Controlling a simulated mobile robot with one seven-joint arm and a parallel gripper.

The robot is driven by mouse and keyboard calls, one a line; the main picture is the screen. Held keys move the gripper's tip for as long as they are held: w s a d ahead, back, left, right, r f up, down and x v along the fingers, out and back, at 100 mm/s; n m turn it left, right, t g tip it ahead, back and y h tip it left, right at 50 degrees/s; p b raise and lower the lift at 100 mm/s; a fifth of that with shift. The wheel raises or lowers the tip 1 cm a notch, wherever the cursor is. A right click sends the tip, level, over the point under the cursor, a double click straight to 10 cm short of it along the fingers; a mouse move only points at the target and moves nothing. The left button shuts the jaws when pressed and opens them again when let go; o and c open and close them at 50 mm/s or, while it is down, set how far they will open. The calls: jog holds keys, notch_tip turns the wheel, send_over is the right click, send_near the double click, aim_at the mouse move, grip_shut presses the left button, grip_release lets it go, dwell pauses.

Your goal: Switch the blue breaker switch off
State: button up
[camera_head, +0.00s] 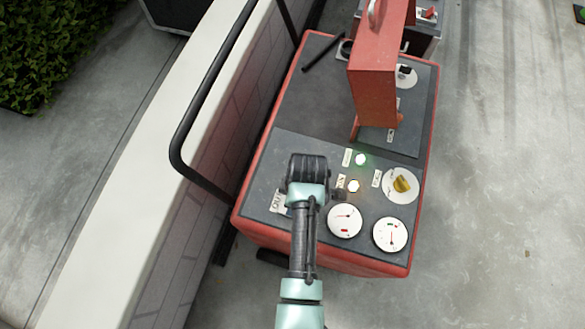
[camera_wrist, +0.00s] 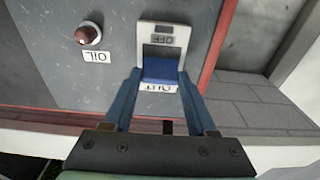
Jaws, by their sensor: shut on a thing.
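The blue breaker switch (camera_wrist: 160,69) sits in a light grey housing (camera_wrist: 163,32) on the dark panel in the wrist view. A white label with dark letters shows on its near side. My gripper (camera_wrist: 159,78) has its two blue fingers at the left and right sides of the switch, shut on it. In the head view my wrist and gripper (camera_head: 307,170) are over the left part of the red machine's panel (camera_head: 300,143). They hide the switch there; a white label shows just left of the wrist.
A red lamp (camera_wrist: 88,34) with an OIL label is left of the switch. A red upright part (camera_head: 374,90) stands behind. A black rail (camera_head: 204,90) runs along the left.

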jog(key=shift+s+d+r+y+p, duration=0.15)
jog(key=shift+d+y+p, duration=0.2)
jog(key=shift+y, duration=0.25)
jog(key=y, duration=0.1)
jog(key=d+t+y+b, duration=0.1)
jog(key=shift+s+d+f+y, duration=0.1)
jog(key=shift+d+f+y, duration=0.05)
jog(key=shift+f+y, duration=0.15)
jog(key=y+b, duration=0.1)
jog(key=b, duration=0.1)
jog(key=d+f+t+y+b, duration=0.1)
jog(key=y+b, duration=0.1)
jog(key=shift+s+d, duration=0.2)
jog(key=y+b, duration=0.1)
jog(key=b, duration=0.2)
jog(key=shift+s+d+t+y, duration=0.15)
jog(key=shift+d+t+y, duration=0.15)
jog(key=shift+t+y, duration=0.1)
jog(key=shift+d+y+b, duration=0.1)
jog(key=shift+y+b, duration=0.2)
jog(key=shift+b, duration=0.15)
jog(key=o, duration=1.4)
jog(key=shift+c, duration=0.2)
jog(key=shift+s+d+r, duration=0.1)
